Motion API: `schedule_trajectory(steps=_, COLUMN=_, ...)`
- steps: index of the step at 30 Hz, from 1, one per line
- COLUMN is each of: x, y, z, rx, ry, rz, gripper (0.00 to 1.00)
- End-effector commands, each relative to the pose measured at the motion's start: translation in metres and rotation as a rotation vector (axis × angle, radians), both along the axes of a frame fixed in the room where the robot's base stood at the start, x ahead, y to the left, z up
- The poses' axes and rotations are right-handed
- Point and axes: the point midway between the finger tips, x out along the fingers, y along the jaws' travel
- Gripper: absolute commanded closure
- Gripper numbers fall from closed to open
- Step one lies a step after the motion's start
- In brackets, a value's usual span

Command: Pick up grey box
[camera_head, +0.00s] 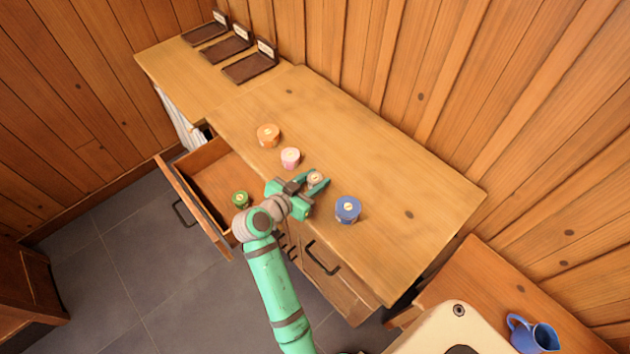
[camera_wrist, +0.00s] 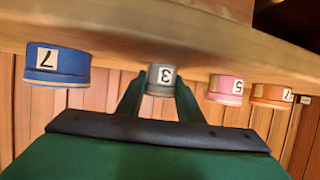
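The grey box (camera_wrist: 160,80) is a small round drum with a white label reading 3. In the wrist view, which is upside down, it stands on the counter between the fingertips of my gripper (camera_wrist: 160,100). In the head view the grey box (camera_head: 315,178) shows at the end of my gripper (camera_head: 309,185), partly hidden by the fingers. The fingers are apart, one on each side of it, and a narrow gap seems to show. I cannot tell whether either finger touches it.
A blue drum (camera_head: 347,209) stands to the right on the wooden counter (camera_head: 400,190). A pink drum (camera_head: 290,158) and an orange drum (camera_head: 268,135) stand to the left. A green drum (camera_head: 240,200) is in the open drawer (camera_head: 205,190). Dark trays (camera_head: 250,67) stand at the back.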

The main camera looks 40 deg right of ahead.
Motion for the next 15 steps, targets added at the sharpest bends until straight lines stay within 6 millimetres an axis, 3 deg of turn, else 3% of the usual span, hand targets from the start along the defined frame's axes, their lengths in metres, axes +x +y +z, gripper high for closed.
schedule_trajectory(steps=3, x=-0.0001, y=0.0001, z=-0.0001, rx=0.0, ry=0.0, rz=0.0, gripper=0.88)
schedule_trajectory(steps=15, x=0.0, y=0.0, z=0.0062, rx=0.0, ry=-0.002, rz=-0.001, gripper=0.88)
